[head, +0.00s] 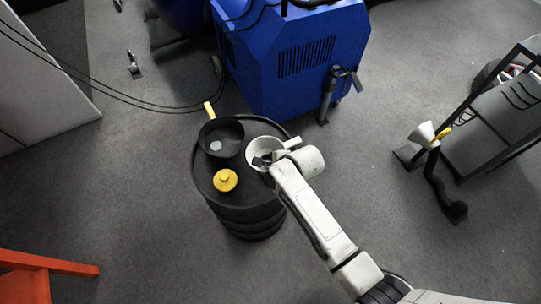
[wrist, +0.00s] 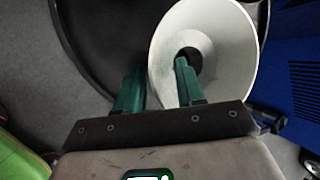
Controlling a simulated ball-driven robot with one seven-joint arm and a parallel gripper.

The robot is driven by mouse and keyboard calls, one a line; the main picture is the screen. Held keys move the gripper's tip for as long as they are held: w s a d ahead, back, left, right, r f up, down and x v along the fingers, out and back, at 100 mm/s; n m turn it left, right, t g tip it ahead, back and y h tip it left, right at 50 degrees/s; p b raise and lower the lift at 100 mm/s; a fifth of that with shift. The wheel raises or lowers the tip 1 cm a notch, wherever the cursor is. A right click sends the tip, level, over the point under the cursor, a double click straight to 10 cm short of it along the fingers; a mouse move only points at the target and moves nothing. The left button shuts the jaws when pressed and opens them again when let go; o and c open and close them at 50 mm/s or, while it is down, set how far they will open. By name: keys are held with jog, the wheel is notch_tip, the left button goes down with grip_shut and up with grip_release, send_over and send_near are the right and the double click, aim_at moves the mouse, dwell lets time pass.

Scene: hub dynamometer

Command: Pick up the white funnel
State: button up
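The white funnel (head: 258,145) sits on top of the black drum (head: 207,186), at its right side, wide mouth up. In the wrist view the funnel (wrist: 225,70) shows its pale inside and dark centre hole. My gripper (head: 263,160) is over the funnel's near side. In the wrist view my gripper (wrist: 161,66) has its green fingers apart, one over the funnel's inside and the other just outside its left rim. The rim lies between them, with a gap to the right finger. Contact cannot be judged.
A black pan (head: 228,134) with a yellow handle and a yellow knobbed object (head: 225,180) share the drum top. A blue machine (head: 290,60) stands close behind. A white cone-shaped piece (head: 422,133) is by a cart at right. An orange frame (head: 40,262) is at lower left.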

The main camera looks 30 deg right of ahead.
jog(key=shift+c, duration=0.4)
grip_shut()
